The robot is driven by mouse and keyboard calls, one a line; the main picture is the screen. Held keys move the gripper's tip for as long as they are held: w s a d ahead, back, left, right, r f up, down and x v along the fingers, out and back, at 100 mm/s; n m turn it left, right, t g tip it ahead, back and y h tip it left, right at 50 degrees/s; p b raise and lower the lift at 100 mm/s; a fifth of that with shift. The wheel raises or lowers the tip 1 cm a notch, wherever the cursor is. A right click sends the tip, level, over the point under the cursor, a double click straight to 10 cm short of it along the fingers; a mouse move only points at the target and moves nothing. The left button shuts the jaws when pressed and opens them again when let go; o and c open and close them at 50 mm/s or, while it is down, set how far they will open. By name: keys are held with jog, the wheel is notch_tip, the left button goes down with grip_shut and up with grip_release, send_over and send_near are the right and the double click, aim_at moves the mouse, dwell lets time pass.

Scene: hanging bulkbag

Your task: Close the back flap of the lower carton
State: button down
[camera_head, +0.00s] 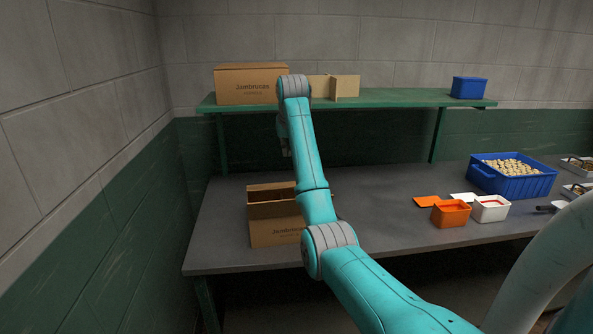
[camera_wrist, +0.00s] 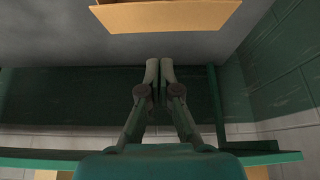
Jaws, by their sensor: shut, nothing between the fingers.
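The lower carton (camera_head: 275,234) is brown and printed, and stands on the grey table at the left. Its back flap (camera_head: 270,190) stands up, and the top looks open; my arm hides its right side. In the wrist view a tan carton flap (camera_wrist: 165,15) shows at the top edge, cut off by the frame. My gripper (camera_wrist: 159,64) is shut and empty, apart from that flap. In the head view my gripper (camera_head: 286,150) is partly hidden by my arm, above and behind the carton, below the shelf level.
A green shelf (camera_head: 390,98) runs above the table's back, carrying a closed carton (camera_head: 240,90), a smaller carton (camera_head: 345,87) and a blue bin (camera_head: 468,87). A blue crate (camera_head: 520,186), orange tub (camera_head: 451,214) and white tub (camera_head: 491,210) stand right. A wall is left.

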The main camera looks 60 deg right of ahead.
send_over(287, 185)
jog(key=s+a, duration=0.1)
notch_tip(287, 185, down, 8)
jog(key=shift+a+f, duration=0.15)
notch_tip(287, 185, down, 2)
jog(key=shift+a+f, duration=0.1)
jog(key=shift+f, duration=0.15)
jog(key=shift+s+a+f, duration=0.15)
jog(key=shift+f, duration=0.35)
jog(key=shift+s+a+f, duration=0.1)
jog(key=shift+s+f, duration=0.05)
jog(key=shift+f, duration=0.3)
jog(key=shift+s+a+f, duration=0.15)
jog(key=shift+a+f, duration=0.05)
jog(key=shift+f, duration=0.3)
jog(key=shift+s+a+f, duration=0.15)
jog(key=shift+a+f, duration=0.05)
jog(key=shift+f, duration=0.25)
jog(key=shift+s+f, duration=0.15)
jog(key=shift+f, duration=0.1)
jog(key=shift+a+r, duration=0.1)
